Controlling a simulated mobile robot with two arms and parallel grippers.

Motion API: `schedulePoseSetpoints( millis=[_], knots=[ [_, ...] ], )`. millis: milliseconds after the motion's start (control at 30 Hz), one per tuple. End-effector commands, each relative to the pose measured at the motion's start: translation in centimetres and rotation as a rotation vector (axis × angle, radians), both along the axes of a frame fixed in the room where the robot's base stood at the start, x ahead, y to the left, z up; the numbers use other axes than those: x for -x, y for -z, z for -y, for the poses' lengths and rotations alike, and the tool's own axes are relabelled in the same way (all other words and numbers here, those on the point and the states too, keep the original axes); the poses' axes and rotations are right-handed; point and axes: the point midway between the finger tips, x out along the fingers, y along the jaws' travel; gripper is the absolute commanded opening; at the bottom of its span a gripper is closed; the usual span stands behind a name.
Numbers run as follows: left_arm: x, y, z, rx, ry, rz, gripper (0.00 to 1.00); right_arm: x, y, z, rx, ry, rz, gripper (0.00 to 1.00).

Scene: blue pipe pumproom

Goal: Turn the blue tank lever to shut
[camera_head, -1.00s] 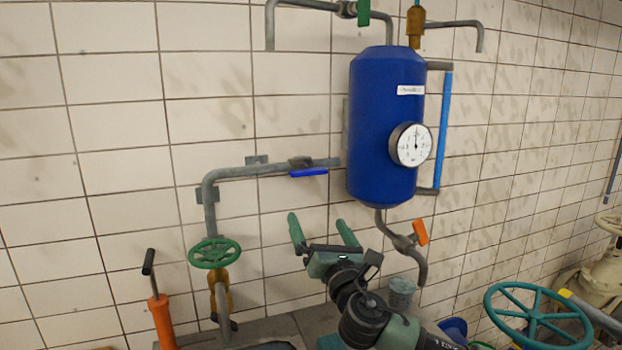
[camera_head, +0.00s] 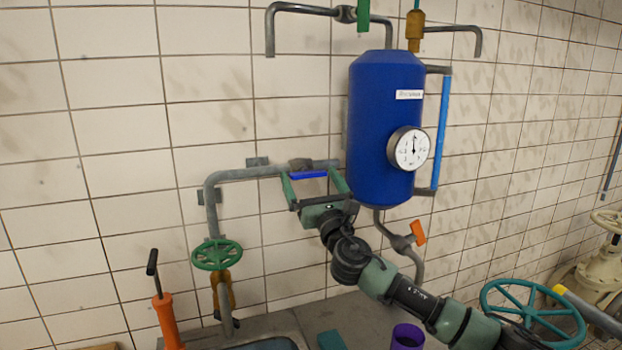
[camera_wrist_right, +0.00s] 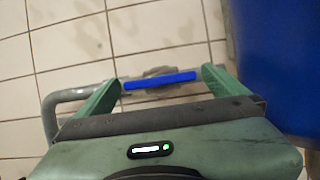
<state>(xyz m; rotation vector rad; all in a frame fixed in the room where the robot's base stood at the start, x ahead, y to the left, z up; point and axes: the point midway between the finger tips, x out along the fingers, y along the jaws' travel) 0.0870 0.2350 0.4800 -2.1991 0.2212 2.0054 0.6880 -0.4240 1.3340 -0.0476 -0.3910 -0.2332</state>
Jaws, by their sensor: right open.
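The blue lever (camera_head: 309,174) lies along the grey horizontal pipe (camera_head: 250,172), just left of the blue tank (camera_head: 385,130). My right gripper (camera_head: 312,181) is open, with one green finger near each end of the lever. In the right wrist view the blue lever (camera_wrist_right: 160,80) lies crosswise between the two fingertips of the right gripper (camera_wrist_right: 158,88), which look close to its ends; contact cannot be told. The valve body (camera_wrist_right: 160,71) shows behind the lever. My left gripper is not in view.
A dial gauge (camera_head: 409,148) is on the tank's front. An orange lever (camera_head: 418,232) is on the pipe below it. A green handwheel (camera_head: 215,254) and an orange hand pump (camera_head: 166,318) stand at lower left. A teal wheel (camera_head: 533,312) is at lower right.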

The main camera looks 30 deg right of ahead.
Motion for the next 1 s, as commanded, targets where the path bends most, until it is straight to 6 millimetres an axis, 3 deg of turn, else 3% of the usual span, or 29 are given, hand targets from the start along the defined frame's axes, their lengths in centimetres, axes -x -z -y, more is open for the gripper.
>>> schedulePoseSetpoints(
  millis=[67, 300, 667, 1000],
  knots=[
    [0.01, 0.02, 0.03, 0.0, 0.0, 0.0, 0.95, 0.01, 0.05, -0.01, 0.0, 0.0, 0.0, 1.0],
    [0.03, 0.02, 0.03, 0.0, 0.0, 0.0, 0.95, 0.03, 0.06, 0.0, -0.001, 0.0, -0.001, 0.41],
    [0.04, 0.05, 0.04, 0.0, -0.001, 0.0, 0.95, 0.0, 0.09, -0.1, -0.066, -0.001, 0.015, 0.41],
    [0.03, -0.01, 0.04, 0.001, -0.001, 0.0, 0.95, -0.03, 0.03, -0.32, -0.315, -0.001, 0.075, 0.41]
  ],
)
